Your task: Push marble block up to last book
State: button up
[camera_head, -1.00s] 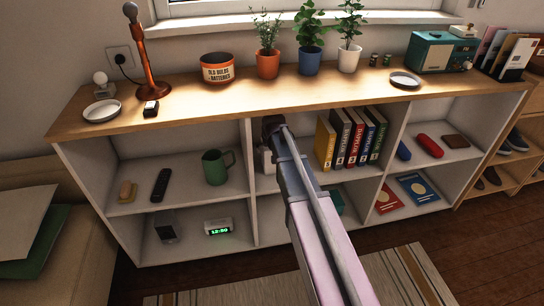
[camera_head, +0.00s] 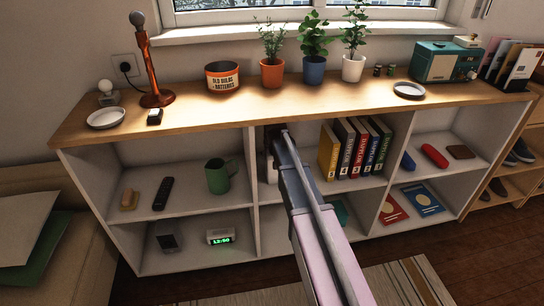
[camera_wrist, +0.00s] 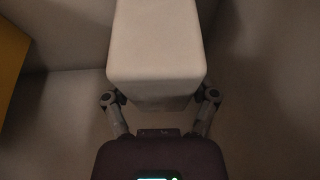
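The pale marble block (camera_wrist: 155,50) fills the upper middle of the wrist view. In the head view a sliver of it (camera_head: 269,168) shows left of my arm, in the upper middle compartment. My gripper (camera_wrist: 158,99) has one finger at each side of the block. The fingertips are hidden behind it, so I cannot tell whether they press on it. In the head view my gripper (camera_head: 275,131) is mostly hidden by my arm. Several upright books (camera_head: 355,148) stand right of the block in the same compartment, the yellow one (camera_head: 328,152) leftmost, with a gap between.
A vertical divider (camera_head: 252,180) stands close left of the block. The compartment to the left holds a green mug (camera_head: 219,176) and a black remote (camera_head: 163,193). The compartment to the right holds a red case (camera_head: 434,156). The shelf top (camera_head: 320,95) carries plants above.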

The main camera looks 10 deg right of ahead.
jog(key=c, duration=0.6)
jog(key=shift+d, duration=0.15)
